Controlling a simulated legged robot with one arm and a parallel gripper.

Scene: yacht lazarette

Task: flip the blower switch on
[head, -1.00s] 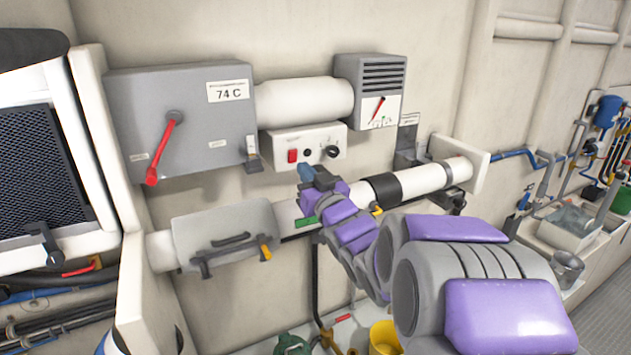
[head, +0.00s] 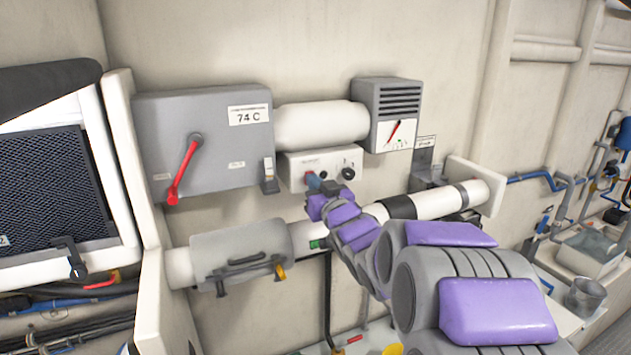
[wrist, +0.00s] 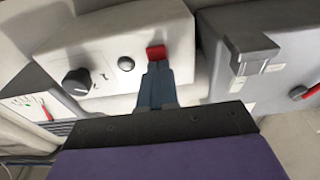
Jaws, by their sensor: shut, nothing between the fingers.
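The box's lettering is too small to read. My gripper (wrist: 155,72) is shut and empty, its blue fingertips at the edge of the red rocker in the wrist view. Whether they touch it or stop just short, I cannot tell. In the head view my gripper (head: 315,182) covers most of the rocker, so its position is unclear.
A grey box with a red lever (head: 184,168) is on the left. A white cylinder (head: 322,123) and a grey vented gauge box (head: 388,112) are above and right. A white pipe (head: 450,202) with a grey housing (head: 240,250) runs below the control box.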

